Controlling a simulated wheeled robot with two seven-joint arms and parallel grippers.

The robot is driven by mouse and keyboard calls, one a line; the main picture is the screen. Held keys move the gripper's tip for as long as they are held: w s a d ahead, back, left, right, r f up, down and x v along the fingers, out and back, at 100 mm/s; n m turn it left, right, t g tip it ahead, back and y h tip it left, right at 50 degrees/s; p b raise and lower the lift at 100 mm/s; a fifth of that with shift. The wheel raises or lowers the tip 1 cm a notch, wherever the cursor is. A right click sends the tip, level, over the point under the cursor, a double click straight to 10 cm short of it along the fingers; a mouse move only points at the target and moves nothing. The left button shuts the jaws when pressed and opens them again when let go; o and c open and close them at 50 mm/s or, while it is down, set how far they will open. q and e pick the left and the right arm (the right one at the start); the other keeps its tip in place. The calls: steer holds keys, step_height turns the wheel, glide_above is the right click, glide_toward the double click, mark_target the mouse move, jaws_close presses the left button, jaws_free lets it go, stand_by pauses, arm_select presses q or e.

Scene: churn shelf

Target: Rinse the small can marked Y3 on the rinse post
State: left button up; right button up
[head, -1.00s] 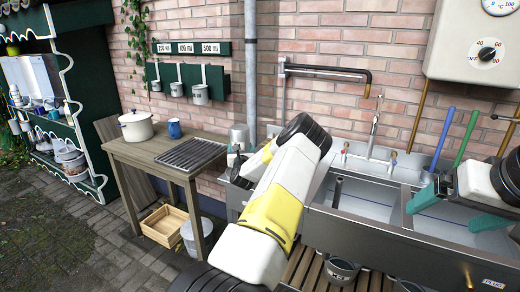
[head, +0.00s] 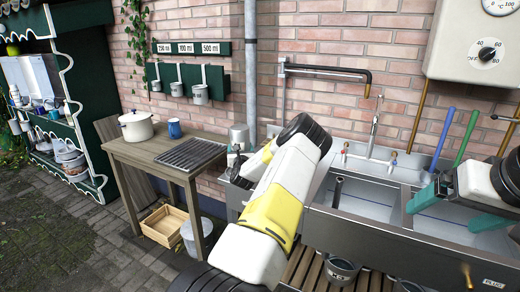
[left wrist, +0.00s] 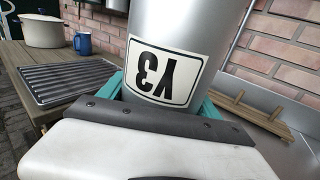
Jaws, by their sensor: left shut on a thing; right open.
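The can marked Y3 (left wrist: 200,35) is a grey metal can with a white label, close up in the left wrist view. The label reads upside down while the background is upright, so the can is inverted. My left gripper (left wrist: 163,98) is shut on it, a teal finger on each side. In the head view the can (head: 238,134) shows small beyond my left arm, which hides most of that gripper. A short upright pipe (head: 337,190), perhaps the rinse post, stands in the left part of the steel sink (head: 335,228). My right gripper (head: 452,211) is open and empty over the right basin.
A wooden table (head: 150,150) with a slatted drain grid (head: 190,153), white pot (head: 136,126) and blue mug (head: 175,129) stands left of the sink. A tap (head: 373,135) rises behind the basins. A drainpipe (head: 251,70) runs down the wall. Blue and green handles stand at right.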

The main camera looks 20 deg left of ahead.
stand_by(0.5)
arm_select(q)
steer(key=shift+r, duration=3.55)
